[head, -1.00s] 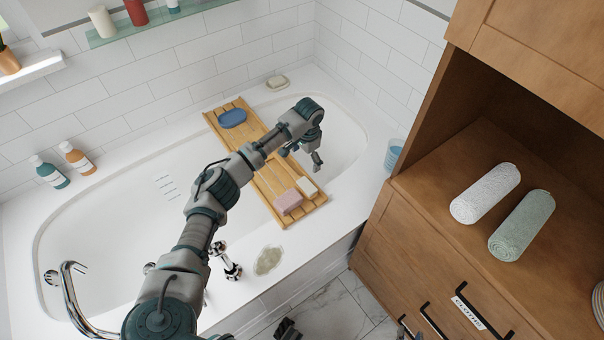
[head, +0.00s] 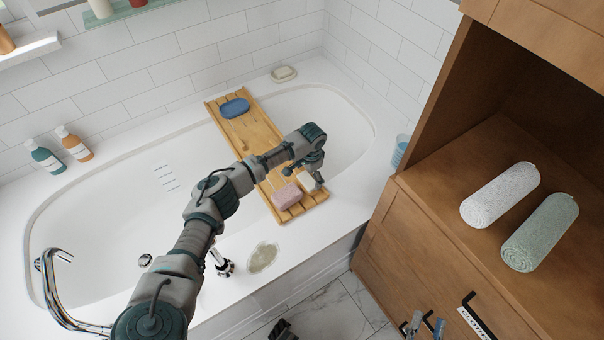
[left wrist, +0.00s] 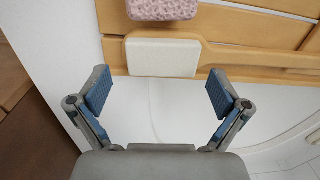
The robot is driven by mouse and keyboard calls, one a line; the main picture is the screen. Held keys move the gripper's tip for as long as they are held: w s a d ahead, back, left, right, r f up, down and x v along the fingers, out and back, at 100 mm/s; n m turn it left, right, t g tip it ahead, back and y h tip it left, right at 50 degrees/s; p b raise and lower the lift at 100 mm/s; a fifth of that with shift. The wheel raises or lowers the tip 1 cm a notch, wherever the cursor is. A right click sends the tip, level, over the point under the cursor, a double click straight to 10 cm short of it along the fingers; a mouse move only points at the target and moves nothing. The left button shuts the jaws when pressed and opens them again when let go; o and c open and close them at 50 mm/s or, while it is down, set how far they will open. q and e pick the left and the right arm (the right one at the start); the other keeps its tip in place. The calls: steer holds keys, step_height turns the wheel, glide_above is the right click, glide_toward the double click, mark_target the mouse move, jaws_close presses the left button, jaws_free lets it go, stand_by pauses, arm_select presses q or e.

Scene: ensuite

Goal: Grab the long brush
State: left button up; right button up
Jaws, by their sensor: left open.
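A slim wooden piece that looks like the long brush (head: 238,132) lies on the slatted bath tray (head: 217,112), below the blue dish in the head view. My arm crosses in front of the tray, and I cannot make out bristles. My left gripper (head: 306,180) is open and empty above the tray's near end, close to a cream block. In the left wrist view, the cream block (left wrist: 163,57) lies ahead of the open fingers (left wrist: 160,92). My right gripper (head: 425,325) shows at the bottom edge of the head view, its fingers apart.
A pink block (head: 286,197) lies beside the cream one. A blue soap dish (head: 235,108) sits at the tray's far end. The tray spans the white tub (head: 120,215). A chrome faucet (head: 50,290) and wooden cabinet (head: 415,235) flank it. Rolled towels (head: 500,195) lie on the cabinet.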

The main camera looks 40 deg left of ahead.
arm_select(q)
step_height(320, 180, down, 2)
steer(key=shift+f+b, duration=0.25)
steer(key=shift+b, duration=0.1)
steer(key=shift+w+a+f, duration=0.1)
steer(key=shift+f, duration=0.05)
steer(key=shift+a, duration=0.35)
steer(key=shift+c, duration=0.3)
steer(key=shift+d, duration=0.15)
steer(key=c, duration=0.8)
steer(key=shift+d, duration=0.1)
steer(key=shift+c, duration=0.9)
arm_select(e)
steer(key=shift+s+r+t, duration=0.2)
steer(key=shift+r+t, duration=0.3)
steer(key=shift+r, duration=0.05)
steer(key=shift+s+r+t, duration=0.2)
steer(key=shift+r+t, duration=0.3)
steer(key=shift+r, duration=0.05)
